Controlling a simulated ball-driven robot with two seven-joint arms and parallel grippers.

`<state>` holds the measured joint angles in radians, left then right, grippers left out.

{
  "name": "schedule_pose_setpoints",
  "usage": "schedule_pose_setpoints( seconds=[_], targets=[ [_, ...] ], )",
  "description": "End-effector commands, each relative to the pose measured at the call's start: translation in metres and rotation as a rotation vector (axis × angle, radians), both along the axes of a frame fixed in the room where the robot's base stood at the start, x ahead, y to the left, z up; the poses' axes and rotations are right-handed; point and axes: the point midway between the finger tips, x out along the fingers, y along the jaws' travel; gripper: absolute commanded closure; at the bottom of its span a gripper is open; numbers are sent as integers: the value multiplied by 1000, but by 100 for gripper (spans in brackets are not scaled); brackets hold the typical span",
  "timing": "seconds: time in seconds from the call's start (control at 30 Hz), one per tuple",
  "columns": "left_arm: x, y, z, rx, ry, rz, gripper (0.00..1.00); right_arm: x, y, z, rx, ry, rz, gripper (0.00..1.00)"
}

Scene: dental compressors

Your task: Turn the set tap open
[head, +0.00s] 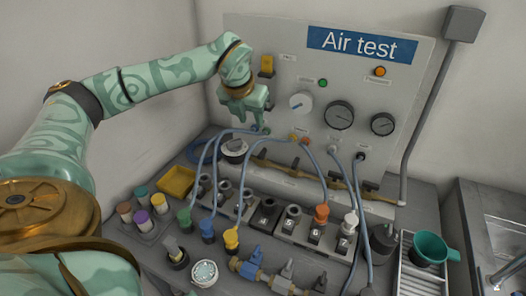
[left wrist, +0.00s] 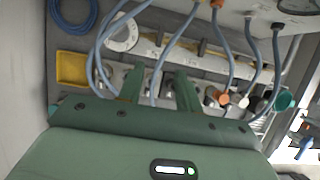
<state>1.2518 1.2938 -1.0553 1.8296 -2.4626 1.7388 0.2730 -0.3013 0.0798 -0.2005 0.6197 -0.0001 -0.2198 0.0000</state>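No readable label tells me which tap is the set tap. A front brass row carries a blue-handled tap (head: 250,262) and grey-handled taps (head: 287,270). A brass pipe (head: 338,182) with dark handles runs along the foot of the Air test panel (head: 220,97). My left gripper (head: 258,126) is in front of the panel's lower left, above the bench and apart from the front taps. Its two fingers are spread in the left wrist view (left wrist: 156,82), with blue-grey hose showing between them and nothing visibly gripped. My right gripper is not in view.
Blue hoses (head: 215,165) loop close below my left gripper. A round white dial (head: 235,148) and yellow tray (head: 175,182) are nearby. Coloured fittings (head: 231,240) crowd the bench. A green cup (head: 430,248) stands on a rack at right.

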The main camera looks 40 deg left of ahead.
Motion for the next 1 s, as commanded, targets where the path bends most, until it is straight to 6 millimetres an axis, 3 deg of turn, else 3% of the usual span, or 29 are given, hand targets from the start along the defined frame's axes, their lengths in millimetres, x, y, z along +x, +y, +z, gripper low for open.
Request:
schedule_pose_setpoints(
  seconds=[0.23, 0.5, 0.7, 1.0],
  targets=[
    [10, 2, -30, -1, 4, 0, 65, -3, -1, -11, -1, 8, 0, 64],
    [35, 10, -97, -1, 7, -1, 65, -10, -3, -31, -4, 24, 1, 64],
    [51, 15, -134, -1, 4, -1, 65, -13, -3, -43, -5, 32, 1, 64],
    [60, 18, -155, -1, 2, -2, 65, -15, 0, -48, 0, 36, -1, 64]
  ],
)
